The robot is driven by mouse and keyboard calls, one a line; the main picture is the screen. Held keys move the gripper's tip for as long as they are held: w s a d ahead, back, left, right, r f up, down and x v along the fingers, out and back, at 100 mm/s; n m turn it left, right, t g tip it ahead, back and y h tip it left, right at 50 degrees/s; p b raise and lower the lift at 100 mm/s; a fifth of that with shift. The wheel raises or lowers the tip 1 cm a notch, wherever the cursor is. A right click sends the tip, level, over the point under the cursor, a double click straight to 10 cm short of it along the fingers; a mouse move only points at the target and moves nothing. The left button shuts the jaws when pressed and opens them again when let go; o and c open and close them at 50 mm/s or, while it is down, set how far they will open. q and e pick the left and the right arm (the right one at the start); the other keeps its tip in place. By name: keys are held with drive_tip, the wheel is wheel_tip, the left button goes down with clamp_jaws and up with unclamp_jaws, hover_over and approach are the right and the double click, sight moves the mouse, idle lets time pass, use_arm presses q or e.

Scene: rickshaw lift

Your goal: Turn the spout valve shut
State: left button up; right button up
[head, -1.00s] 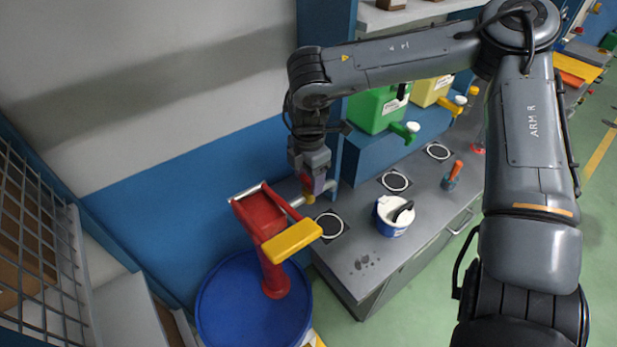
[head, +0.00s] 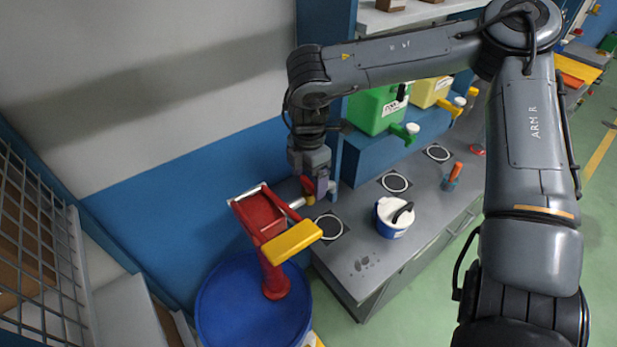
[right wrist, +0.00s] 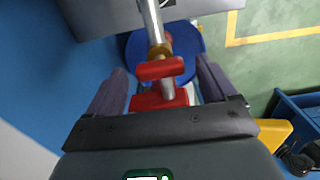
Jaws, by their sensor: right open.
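A red pump (head: 260,213) with a yellow handle bar (head: 291,242) stands on a blue drum (head: 225,305). A silver spout (head: 297,203) leads from the pump toward my right gripper. The valve on the spout has a brass collar (right wrist: 158,51) and a short red handle (right wrist: 160,68), which also shows in the head view (head: 307,185). My right gripper (right wrist: 160,84) is open, with the red handle between its two dark fingers and a gap on each side. In the head view the gripper (head: 325,189) points down beside the spout's end. My left gripper is not in view.
A grey bench (head: 350,265) with round pads runs to the right. On it stand a white-and-blue pot (head: 392,217) and an orange-topped tool (head: 453,176). A green canister (head: 374,109) stands on a blue step. A wire rack (head: 40,245) is at the left.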

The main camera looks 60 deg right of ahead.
sight(309, 181)
wheel_tip(309, 181, up, 10)
idle(0.5)
drive_tip(key=shift+r, duration=0.1)
